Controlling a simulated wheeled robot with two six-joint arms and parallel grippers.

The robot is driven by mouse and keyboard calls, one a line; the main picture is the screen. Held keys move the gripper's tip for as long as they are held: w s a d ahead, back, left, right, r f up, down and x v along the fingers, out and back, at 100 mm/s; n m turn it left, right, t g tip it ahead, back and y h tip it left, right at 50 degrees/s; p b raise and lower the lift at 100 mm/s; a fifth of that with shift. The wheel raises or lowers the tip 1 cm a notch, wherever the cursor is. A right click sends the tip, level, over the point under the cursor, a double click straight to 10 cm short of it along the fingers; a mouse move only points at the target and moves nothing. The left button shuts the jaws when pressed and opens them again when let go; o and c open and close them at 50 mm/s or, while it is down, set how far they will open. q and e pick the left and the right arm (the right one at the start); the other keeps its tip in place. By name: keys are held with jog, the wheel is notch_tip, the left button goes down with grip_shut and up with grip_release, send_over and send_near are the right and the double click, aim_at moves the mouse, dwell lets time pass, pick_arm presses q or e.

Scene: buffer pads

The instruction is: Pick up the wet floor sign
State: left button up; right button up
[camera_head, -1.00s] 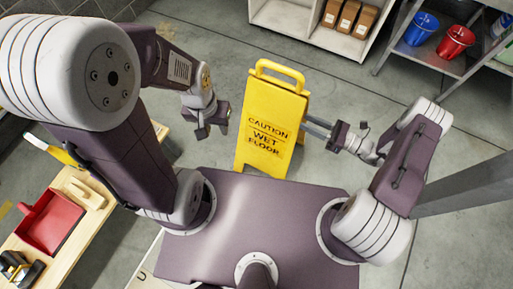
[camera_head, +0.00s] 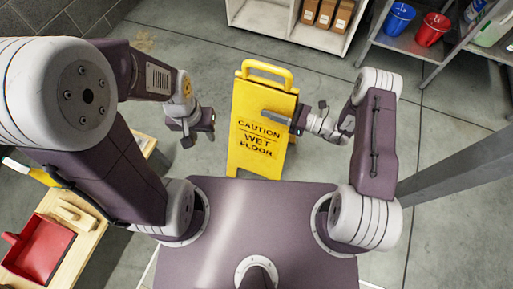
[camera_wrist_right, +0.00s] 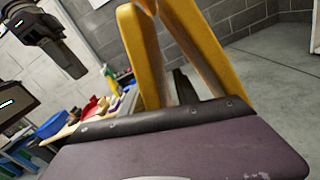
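The yellow wet floor sign (camera_head: 259,130) stands upright and spread like an A-frame on the floor ahead of my body, with a loop handle on top. Its yellow legs (camera_wrist_right: 146,55) loom close in the right wrist view. My right gripper (camera_head: 298,119) is at the sign's right edge; the sign partly hides its fingers, so I cannot tell whether they have closed on it. My left gripper (camera_head: 198,136) is left of the sign, apart from it, with its fingers spread and empty. It also shows in the right wrist view (camera_wrist_right: 68,58).
A wooden bench (camera_head: 90,228) with a red dustpan (camera_head: 38,250) is at the left. A white shelf (camera_head: 275,22) with boxes and a metal rack with a blue bucket (camera_head: 397,18) and a red bucket (camera_head: 432,29) stand behind. A grey post (camera_head: 455,165) is at the right.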

grip_shut()
jog(key=shift+d, duration=0.1)
dwell(1.2)
